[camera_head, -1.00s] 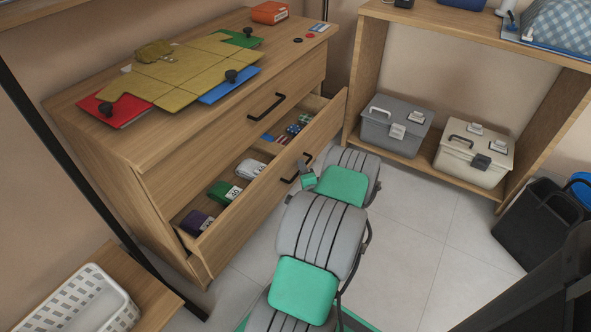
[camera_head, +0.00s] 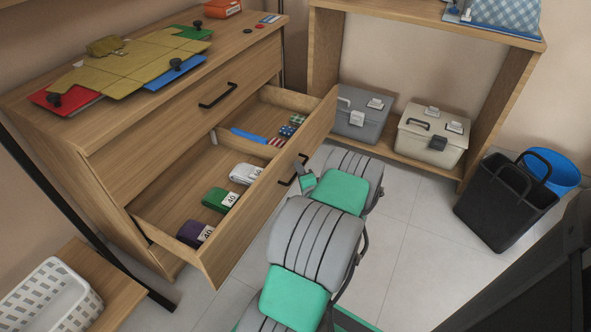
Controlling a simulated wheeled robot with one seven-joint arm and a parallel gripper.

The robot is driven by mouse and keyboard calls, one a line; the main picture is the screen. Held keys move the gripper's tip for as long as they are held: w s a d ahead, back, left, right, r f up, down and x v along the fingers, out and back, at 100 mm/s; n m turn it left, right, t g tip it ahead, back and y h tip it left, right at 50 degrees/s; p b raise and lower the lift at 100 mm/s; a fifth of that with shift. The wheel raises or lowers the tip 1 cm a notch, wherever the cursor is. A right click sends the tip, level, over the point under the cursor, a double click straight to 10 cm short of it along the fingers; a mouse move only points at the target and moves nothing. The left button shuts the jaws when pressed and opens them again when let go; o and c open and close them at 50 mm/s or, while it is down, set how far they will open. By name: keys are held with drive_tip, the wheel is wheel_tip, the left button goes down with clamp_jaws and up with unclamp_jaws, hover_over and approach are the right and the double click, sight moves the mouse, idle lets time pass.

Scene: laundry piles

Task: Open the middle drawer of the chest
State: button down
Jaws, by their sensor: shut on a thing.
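The wooden chest (camera_head: 110,165) stands at the left, with black bar handles on its drawer fronts. Its middle drawer (camera_head: 257,211) is pulled well out, and the inside shows rolled items in purple, green and white and a divided part with small patterned things. My gripper (camera_head: 303,180) is at the drawer's front, shut on the black drawer handle (camera_head: 287,183); my arm partly hides the contact. The top drawer (camera_head: 190,117) is closed. The lowest drawer is mostly hidden behind the middle one.
A shelf at the right holds a grey toolbox (camera_head: 362,113) and a beige toolbox (camera_head: 432,138). A black bag (camera_head: 505,205) stands on the tiled floor. A white basket (camera_head: 50,298) is at the lower left.

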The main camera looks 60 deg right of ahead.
drive_tip(key=shift+s+d, duration=0.1)
drive_tip(key=shift+s, duration=0.4)
drive_tip(key=c, duration=1.8)
unclamp_jaws()
drive_tip(key=shift+o, duration=0.2)
drive_tip(key=p+v, duration=0.2)
drive_tip(key=v, duration=0.5)
drive_tip(key=shift+s+a, duration=0.25)
drive_tip(key=shift+a, duration=0.05)
drive_tip(key=shift+r, duration=0.1)
